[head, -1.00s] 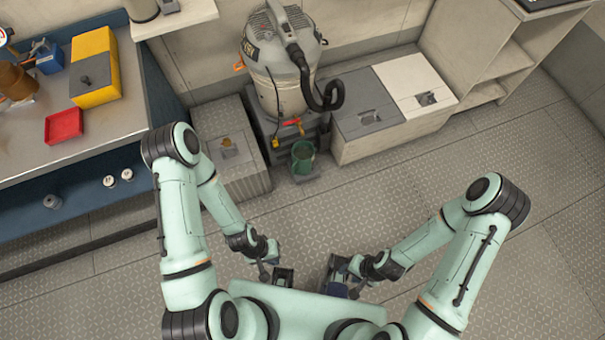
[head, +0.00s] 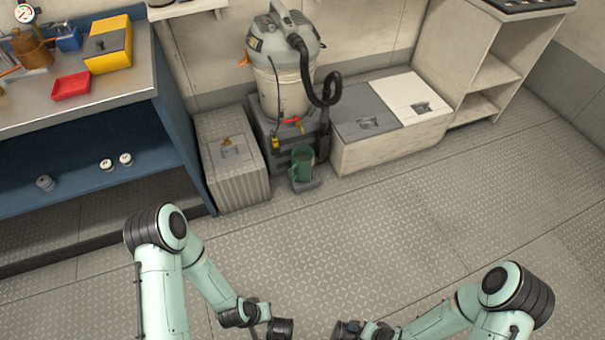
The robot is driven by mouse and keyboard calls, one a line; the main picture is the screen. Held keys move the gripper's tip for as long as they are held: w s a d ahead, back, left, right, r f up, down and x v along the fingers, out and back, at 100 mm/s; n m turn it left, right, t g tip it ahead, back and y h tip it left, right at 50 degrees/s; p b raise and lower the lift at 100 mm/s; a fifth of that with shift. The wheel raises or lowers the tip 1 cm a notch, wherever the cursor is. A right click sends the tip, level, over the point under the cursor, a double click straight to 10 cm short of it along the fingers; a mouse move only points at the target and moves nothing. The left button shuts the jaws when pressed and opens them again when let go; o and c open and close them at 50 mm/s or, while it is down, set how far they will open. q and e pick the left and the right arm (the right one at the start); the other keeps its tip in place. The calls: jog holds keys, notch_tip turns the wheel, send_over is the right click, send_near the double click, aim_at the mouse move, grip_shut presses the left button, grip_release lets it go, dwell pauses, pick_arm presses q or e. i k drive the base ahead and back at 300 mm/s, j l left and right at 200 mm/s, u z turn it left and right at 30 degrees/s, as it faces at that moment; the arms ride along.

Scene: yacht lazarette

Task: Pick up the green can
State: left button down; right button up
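The green can (head: 302,160) stands upright at the foot of the grey vacuum, on a small dark grey ledge close to the floor. It looks open at the top. My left gripper (head: 281,329) is at the bottom edge of the head view, partly cut off, well short of the can. My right gripper (head: 347,330) is beside it to the right, also at the bottom edge and apart from the can. The fingers of both are too hidden to tell open from shut.
The vacuum (head: 283,90) with its black hose stands behind the can. A ribbed grey box (head: 232,180) is left of it, a grey and white locker (head: 385,145) right. A blue workbench (head: 95,125) fills the left. The floor (head: 370,235) before the can is clear.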

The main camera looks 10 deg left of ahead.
aim_at(302, 156)
jog(key=u, duration=0.45)
jog(key=i+l+u, duration=0.2)
jog(key=i+u, duration=0.3)
jog(key=i+l+u, duration=0.2)
jog(key=l+u, duration=0.15)
jog(key=u, duration=0.15)
jog(key=i+l, duration=0.8)
jog(key=i, duration=0.2)
jog(key=j+u, duration=0.05)
